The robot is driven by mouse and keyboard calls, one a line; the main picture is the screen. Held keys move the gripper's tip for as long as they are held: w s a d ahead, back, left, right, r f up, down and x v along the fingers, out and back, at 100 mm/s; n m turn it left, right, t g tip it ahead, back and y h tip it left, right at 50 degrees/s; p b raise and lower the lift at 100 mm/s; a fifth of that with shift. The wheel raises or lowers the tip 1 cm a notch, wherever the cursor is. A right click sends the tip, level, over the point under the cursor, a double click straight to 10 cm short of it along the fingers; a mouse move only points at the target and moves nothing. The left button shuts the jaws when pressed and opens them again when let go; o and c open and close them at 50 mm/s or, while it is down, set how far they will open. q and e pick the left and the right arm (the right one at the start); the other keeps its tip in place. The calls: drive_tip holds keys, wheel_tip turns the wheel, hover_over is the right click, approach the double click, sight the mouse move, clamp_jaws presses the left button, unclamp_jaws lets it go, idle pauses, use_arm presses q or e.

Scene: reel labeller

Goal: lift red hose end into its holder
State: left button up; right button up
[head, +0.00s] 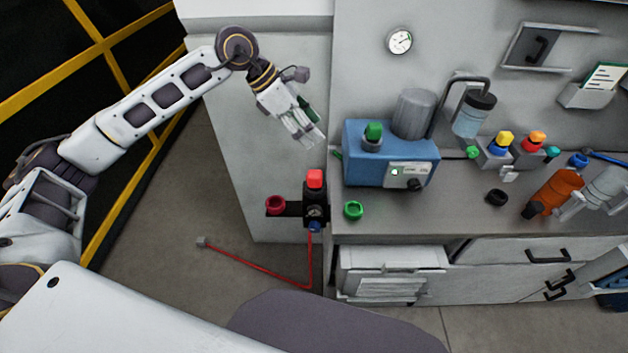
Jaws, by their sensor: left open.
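The red hose (262,271) runs down from under the black valve unit (315,205) at the bench's left end, then bends left across the floor. Its free end (202,242), a small grey fitting, lies on the floor. A red ring holder (275,204) sticks out on a dark bracket left of the valve unit; it looks empty. My left gripper (311,137) is open, above the valve unit in the picture and well away from the hose end. It looks empty.
A blue pump box (372,152) stands on the bench close to the right of my left gripper. A green ring (353,210) is at the bench's front left. An orange cylinder (560,188) lies at the right. The floor around the hose end is clear.

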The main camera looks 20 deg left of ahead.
sight(312, 172)
use_arm(q)
drive_tip(key=s+a+f+y, duration=0.1)
drive_tip(key=s+a+f+m+g+y, duration=0.1)
drive_tip(key=a, duration=0.1)
drive_tip(key=shift+s+a+f, duration=0.15)
drive_tip(key=shift+a, duration=0.15)
use_arm(e)
drive_tip(key=shift+w, duration=0.1)
use_arm(q)
drive_tip(key=p+x, duration=0.1)
drive_tip(key=x, duration=0.6)
drive_tip(key=shift+s+d+f, duration=0.1)
drive_tip(key=shift+f, duration=0.1)
drive_tip(key=shift+d+f, duration=0.2)
drive_tip(key=shift+f, duration=0.35)
use_arm(e)
drive_tip(key=shift+s+a+r, duration=0.15)
drive_tip(key=shift+a+r, duration=0.1)
drive_tip(key=shift+a, duration=0.25)
drive_tip(key=shift+s+a+r, duration=0.1)
drive_tip(key=shift+a+r, duration=0.15)
drive_tip(key=shift+a, duration=0.25)
